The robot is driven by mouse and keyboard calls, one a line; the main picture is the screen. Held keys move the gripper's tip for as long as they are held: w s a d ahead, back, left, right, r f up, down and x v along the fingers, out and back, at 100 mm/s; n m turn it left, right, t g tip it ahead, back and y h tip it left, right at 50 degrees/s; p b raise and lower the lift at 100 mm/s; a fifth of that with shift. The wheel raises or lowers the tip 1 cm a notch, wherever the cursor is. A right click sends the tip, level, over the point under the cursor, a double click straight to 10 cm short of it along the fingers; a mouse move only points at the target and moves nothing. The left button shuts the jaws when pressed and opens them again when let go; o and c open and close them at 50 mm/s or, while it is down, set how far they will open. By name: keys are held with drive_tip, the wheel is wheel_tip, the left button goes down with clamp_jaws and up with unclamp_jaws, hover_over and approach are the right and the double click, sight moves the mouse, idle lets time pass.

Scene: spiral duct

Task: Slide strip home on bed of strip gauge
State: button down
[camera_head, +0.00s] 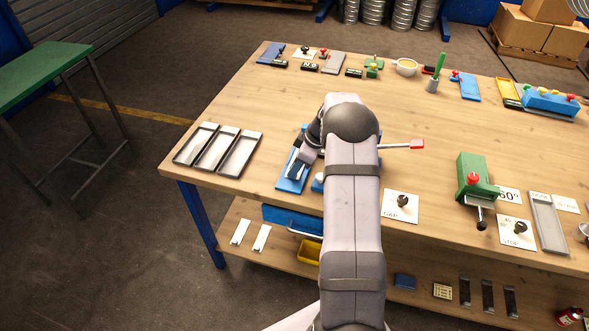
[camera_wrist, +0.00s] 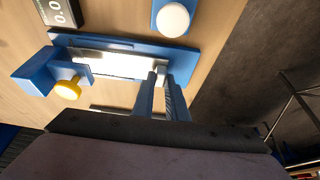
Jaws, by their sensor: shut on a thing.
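The strip gauge is a blue plate with a raised blue block and a yellow knob (camera_wrist: 67,89) at its left end in the wrist view. Its bare bed edge (camera_wrist: 195,58) shows at the right. A bright, pale metal strip (camera_wrist: 112,65) lies along the bed, its left end close to the block; glare hides whether they touch. My gripper (camera_wrist: 161,72) is shut on the strip near its right end. In the head view the gauge's blue plate (camera_head: 289,185) shows near the table's front edge, partly hidden by my gripper and arm.
A red-tipped lever (camera_head: 416,144) sticks out right of my arm. The table's middle is mostly clear.

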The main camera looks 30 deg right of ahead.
drive_tip(key=c, duration=1.1)
unclamp_jaws()
drive_tip(key=shift+r, duration=0.15)
drive_tip(key=shift+r+p, duration=1.3)
drive_tip(key=shift+r, duration=2.05)
